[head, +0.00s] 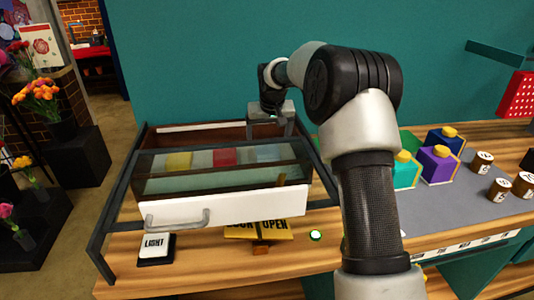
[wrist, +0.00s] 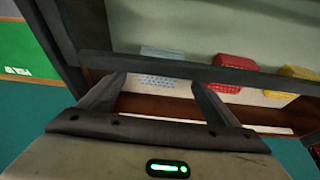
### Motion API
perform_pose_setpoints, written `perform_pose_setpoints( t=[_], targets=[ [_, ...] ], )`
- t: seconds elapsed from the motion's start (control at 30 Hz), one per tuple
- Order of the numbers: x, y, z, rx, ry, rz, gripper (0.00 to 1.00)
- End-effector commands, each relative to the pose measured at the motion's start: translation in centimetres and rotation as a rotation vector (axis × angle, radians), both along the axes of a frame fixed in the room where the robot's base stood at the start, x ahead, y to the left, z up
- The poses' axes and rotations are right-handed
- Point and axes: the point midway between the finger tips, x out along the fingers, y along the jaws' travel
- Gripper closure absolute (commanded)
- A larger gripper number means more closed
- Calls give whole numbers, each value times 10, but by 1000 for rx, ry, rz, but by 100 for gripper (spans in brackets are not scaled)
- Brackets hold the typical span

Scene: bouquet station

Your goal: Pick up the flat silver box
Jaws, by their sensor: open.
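My gripper (head: 272,128) points down at the back right of a wide drawer case in the head view. In the wrist view its two fingers (wrist: 160,88) are apart, with nothing held between them. A pale blue-grey flat item (wrist: 163,66) with a dotted surface lies inside the case beyond the fingers; it also shows in the head view (head: 269,153). I cannot tell whether it is the flat silver box. Beside it lie a red box (wrist: 236,62) and a yellow box (wrist: 299,72). No plainly silver box can be made out.
The case has a dark frame, a see-through top and a white front (head: 240,207) with a handle (head: 178,219). A dark bar (wrist: 230,74) crosses close to my fingers.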

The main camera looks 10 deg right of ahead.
Motion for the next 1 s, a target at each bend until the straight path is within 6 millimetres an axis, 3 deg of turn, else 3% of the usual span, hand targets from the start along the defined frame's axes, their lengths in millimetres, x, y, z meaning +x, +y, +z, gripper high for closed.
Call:
perform_pose_setpoints(
  t=[0.23, 0.5, 0.8, 0.83, 1.0],
  targets=[
    [8, 0, -17, 1, 2, 0, 16],
    [25, -1, -51, 1, 1, 2, 16],
    [27, -1, -55, 1, -1, 1, 16],
    [27, -1, -55, 1, -1, 1, 17],
    [27, -1, -56, 1, -1, 1, 46]
  ],
)
